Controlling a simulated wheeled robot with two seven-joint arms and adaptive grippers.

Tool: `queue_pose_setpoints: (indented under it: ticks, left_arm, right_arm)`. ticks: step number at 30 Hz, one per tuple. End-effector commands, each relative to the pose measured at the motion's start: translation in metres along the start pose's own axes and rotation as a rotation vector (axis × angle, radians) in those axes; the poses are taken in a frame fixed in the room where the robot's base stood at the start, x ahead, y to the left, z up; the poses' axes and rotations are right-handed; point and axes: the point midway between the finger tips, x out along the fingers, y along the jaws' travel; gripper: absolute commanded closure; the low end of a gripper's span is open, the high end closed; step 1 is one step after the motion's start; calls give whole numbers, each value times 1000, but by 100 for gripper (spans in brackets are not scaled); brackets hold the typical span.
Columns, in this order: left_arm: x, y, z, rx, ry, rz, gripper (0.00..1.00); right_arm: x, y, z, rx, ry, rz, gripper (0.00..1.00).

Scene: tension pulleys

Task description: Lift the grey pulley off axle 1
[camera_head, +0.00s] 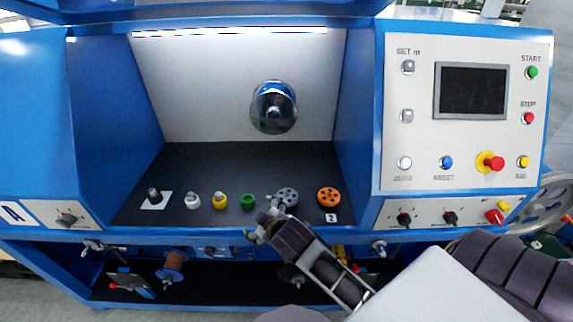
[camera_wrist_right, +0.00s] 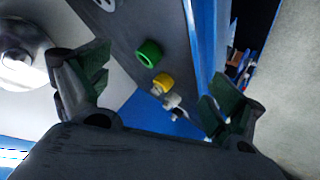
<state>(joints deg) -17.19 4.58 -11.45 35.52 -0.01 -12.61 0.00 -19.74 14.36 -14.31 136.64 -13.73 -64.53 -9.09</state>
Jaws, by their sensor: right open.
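The grey pulley (camera_head: 287,196) sits on the dark shelf of the machine bay in the head view, second from the right in the row. Its axle is hidden, and I see no number 1 beside it. My right gripper (camera_head: 262,219) is at the shelf's front edge, just left of and in front of the grey pulley. I cannot make out the grey pulley in that view. My left gripper is not in view.
An orange pulley (camera_head: 329,196) with a "2" label stands to the right. A green ring (camera_head: 248,202), a yellow part (camera_head: 220,200), a whitish part (camera_head: 192,200) and a dark part (camera_head: 154,196) stand left. A shiny dome (camera_head: 273,107) projects from the back wall.

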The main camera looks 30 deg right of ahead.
Motion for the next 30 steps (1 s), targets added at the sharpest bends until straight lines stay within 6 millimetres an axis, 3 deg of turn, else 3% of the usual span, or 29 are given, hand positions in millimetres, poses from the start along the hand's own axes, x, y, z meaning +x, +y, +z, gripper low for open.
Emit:
queue_pose_setpoints:
  ticks: [1,8,15,24,30]
  left_arm:
    - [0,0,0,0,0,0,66]
    - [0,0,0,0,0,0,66]
    - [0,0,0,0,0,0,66]
    - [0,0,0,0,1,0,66]
    - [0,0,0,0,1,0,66]
  right_arm:
    - [2,8,-18,-46,56,33,6]
    - [2,30,-96,-259,302,178,6]
    - [-16,40,-172,-500,548,333,6]
    - [-53,29,-250,-826,839,527,6]
    - [-80,9,-285,-1058,1021,652,6]
